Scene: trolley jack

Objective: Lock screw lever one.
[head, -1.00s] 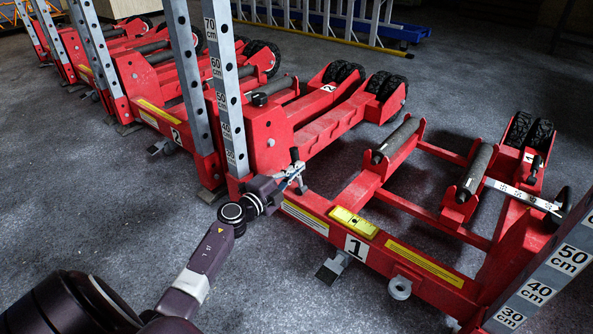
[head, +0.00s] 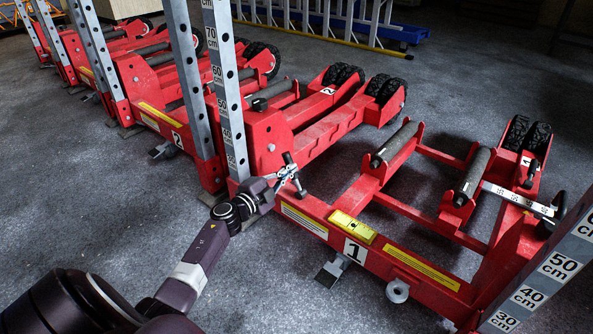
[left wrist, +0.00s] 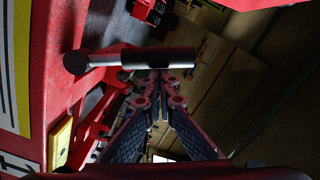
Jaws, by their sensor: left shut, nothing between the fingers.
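Screw lever one is a grey bar with dark ends (head: 288,158) at the near-left corner of the red jack marked 1 (head: 398,253). In the left wrist view the lever (left wrist: 165,58) is a thick grey cylinder on a thinner rod with a round dark knob, lying across the picture by the fingertips. My left gripper (head: 287,177) is at the lever, its fingers closed together with nothing between them. In the left wrist view the shut fingers (left wrist: 156,85) end just below the cylinder; I cannot tell whether they touch it. My right gripper is out of view.
An upright post (head: 227,90) with centimetre marks stands just behind the lever. A second marked post (head: 553,275) stands at the right. A yellow block (head: 353,227) sits on the jack's front beam. Jack 2 (head: 300,140) is close behind. The grey floor in front is clear.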

